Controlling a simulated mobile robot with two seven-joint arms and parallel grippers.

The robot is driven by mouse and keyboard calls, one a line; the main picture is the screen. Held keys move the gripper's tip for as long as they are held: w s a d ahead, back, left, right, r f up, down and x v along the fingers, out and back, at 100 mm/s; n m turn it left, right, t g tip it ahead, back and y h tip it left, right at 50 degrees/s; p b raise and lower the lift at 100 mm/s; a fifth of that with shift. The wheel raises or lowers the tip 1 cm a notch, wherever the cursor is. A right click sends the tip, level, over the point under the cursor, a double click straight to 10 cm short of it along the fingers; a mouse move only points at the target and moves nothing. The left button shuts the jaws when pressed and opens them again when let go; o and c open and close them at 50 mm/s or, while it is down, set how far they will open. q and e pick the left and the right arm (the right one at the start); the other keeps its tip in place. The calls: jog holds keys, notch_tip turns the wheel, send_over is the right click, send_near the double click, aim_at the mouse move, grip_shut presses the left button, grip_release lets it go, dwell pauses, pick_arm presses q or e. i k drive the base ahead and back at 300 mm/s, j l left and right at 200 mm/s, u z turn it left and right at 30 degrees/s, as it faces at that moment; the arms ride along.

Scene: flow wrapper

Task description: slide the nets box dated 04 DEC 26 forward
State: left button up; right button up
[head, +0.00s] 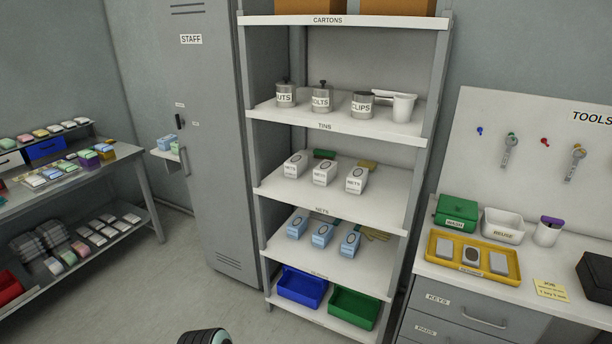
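Three white boxes marked NETS stand in a row on the shelf labelled NETS (285,192): a left one (294,166), a middle one (323,173) and a right one (355,180). Neither of my grippers shows; only a dark rounded part of my own body is at the bottom edge.
Blue boxes (322,235) stand on the shelf below, over a blue bin (301,288) and a green bin (353,308). Rack posts flank the shelves. Bare shelf shows in front of the nets boxes.

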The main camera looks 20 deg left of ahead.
aim_at(326, 171)
jog(key=i+j+u, duration=0.15)
jog(key=i+j, duration=0.45)
jog(key=i+j+u, duration=0.2)
jog(key=i+j, duration=0.3)
jog(key=i, duration=0.1)
